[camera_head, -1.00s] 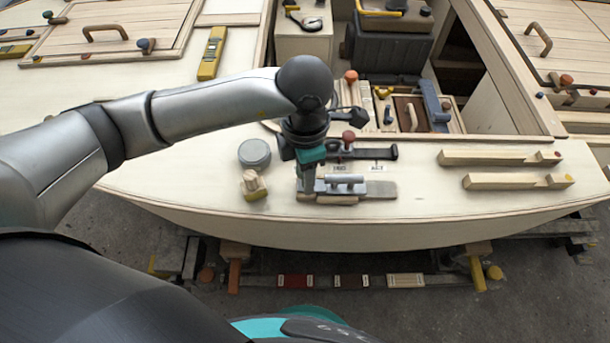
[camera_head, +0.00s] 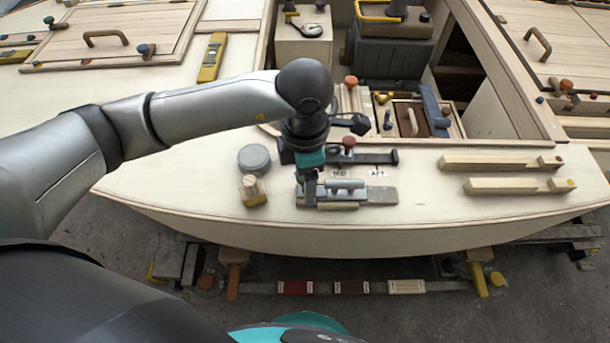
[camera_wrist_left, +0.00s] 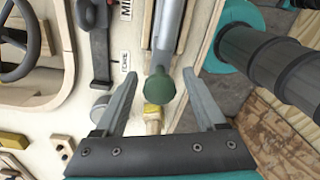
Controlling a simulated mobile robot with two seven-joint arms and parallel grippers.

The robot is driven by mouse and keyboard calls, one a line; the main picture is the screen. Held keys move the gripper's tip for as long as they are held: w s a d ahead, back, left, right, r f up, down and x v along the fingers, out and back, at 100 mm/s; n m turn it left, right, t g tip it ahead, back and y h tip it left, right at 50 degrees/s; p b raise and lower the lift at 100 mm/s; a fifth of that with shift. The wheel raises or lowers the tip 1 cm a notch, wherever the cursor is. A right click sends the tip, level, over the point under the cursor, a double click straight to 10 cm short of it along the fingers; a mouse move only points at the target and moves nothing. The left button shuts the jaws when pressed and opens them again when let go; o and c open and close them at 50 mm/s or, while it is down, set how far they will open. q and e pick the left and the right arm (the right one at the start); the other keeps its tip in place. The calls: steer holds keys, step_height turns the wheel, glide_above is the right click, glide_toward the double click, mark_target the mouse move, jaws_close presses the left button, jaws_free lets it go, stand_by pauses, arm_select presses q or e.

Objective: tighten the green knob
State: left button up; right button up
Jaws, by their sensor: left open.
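The green knob (camera_wrist_left: 159,88) is a rounded dark-green end on a grey metal rod (camera_wrist_left: 166,40) in the left wrist view. My left gripper (camera_wrist_left: 160,73) is open, with one finger on either side of the knob and a visible gap on both sides. In the head view my left gripper (camera_head: 308,190) points down at the left end of the metal latch fitting (camera_head: 345,184) on the pale deck. The knob is hidden behind the gripper there. My right gripper is in neither view.
A grey round tin (camera_head: 253,157) and a small wooden block with a yellow base (camera_head: 252,190) stand left of the gripper. A dark bar with a red knob (camera_head: 348,142) lies just behind. Two wooden bars (camera_head: 500,162) lie at right. The deck's front edge is close.

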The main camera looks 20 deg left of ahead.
arm_select(q)
step_height(320, 180, up, 15)
steer(key=p, duration=0.2)
stand_by(0.6)
